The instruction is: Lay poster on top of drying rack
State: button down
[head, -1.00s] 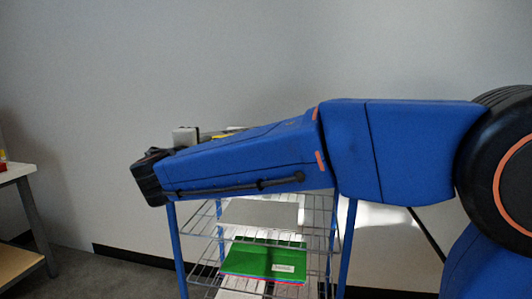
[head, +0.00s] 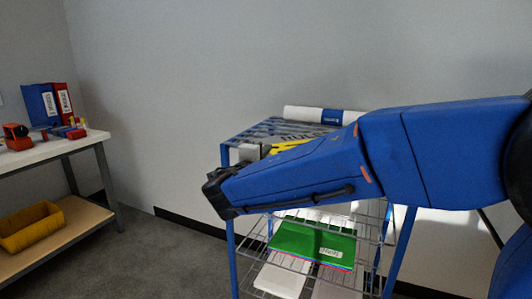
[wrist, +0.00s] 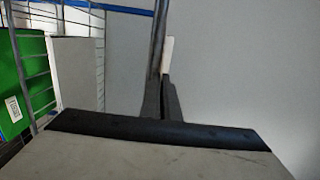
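The drying rack (head: 228,260) has a blue frame and wire shelves. It stands behind my arm, which hides part of its top. A white roll with a blue labelled band, which looks like the poster (head: 305,114), lies along the back of the rack's top. In the wrist view a small pale piece, perhaps the roll (wrist: 168,52), shows just past my fingertips. My gripper (wrist: 162,80) has its dark fingers close together, with nothing clearly between them. It is about level with the rack's top edge, seen nearly edge-on. In the head view my arm mostly hides the fingers.
Green folders (head: 300,240) lie on a lower shelf. At left stands a workbench (head: 60,148) with binders (head: 48,103) and a yellow bin (head: 30,226). Floor between is clear.

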jog(key=shift+f, duration=0.1)
jog(key=c, duration=2)
grip_release()
jog(key=shift+s, duration=0.25)
jog(key=v, duration=1.1)
jog(key=shift+s+a, duration=0.1)
jog(key=shift+s, duration=0.15)
jog(key=shift+s, duration=0.1)
